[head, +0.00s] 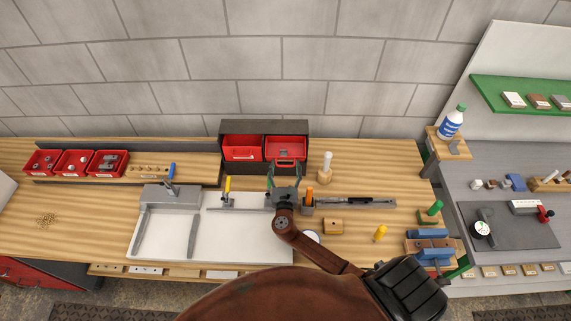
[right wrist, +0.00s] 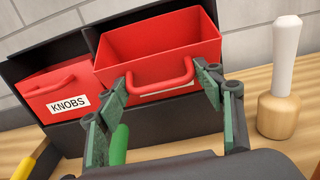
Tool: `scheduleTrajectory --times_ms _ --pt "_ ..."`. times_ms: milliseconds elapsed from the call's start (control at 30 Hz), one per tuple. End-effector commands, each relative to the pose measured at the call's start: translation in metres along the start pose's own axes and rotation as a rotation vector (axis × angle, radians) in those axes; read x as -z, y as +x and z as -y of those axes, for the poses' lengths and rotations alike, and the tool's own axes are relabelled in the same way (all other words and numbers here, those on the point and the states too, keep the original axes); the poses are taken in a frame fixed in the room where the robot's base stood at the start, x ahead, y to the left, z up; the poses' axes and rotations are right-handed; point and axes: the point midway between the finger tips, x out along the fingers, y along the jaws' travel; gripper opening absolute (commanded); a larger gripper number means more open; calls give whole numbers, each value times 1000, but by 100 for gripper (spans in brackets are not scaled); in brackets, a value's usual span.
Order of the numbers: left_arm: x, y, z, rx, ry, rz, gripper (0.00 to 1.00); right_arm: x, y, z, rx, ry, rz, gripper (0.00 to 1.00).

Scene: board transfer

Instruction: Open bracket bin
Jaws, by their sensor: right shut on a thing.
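A dark cabinet (head: 264,127) at the back of the bench holds two red bins side by side. The left bin (head: 242,148) reads KNOBS in the right wrist view (right wrist: 50,85). The right bin (head: 285,147) also shows in the right wrist view (right wrist: 160,42), standing out further than the knobs bin, its inside looking empty. Its label is mostly hidden behind its red handle (right wrist: 160,88). My right gripper (head: 285,166) is at this handle, its two fingers on either side of it and shut on it. My left gripper is not in view.
A mallet with a pale handle (head: 326,165) stands close to the right of the cabinet. A yellow-handled tool (head: 227,187) and an orange-handled tool (head: 309,195) are near my right gripper. Red trays (head: 75,163) sit at the back left.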

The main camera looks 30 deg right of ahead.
Motion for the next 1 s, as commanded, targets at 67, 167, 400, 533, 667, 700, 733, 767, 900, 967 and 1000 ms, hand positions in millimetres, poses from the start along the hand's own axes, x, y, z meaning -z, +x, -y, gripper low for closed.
scheduleTrajectory --times_ms 67,167,400,533,667,700,733,767,900,967,1000 --pt "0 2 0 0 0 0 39 14 -4 1 -3 -3 -21 18" --pt "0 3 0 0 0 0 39 16 -6 1 -3 -2 -21 18" --pt "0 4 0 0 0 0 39 18 -8 1 -3 -3 -20 18" --pt "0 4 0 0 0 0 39 18 -8 1 -3 -3 -20 17" --pt "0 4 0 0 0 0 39 18 -8 1 -3 -3 -20 17" --pt "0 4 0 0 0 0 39 18 -8 1 -4 -3 -20 17" --pt "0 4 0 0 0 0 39 18 -8 0 -4 -3 -20 17" --pt "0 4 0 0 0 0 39 18 -8 0 -4 -3 -20 17" --pt "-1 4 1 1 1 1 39 17 -7 1 -2 -3 -18 68" --pt "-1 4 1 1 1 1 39 16 -7 1 -2 -3 -15 72" --pt "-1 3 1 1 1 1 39 15 -7 1 -2 -2 -13 75"
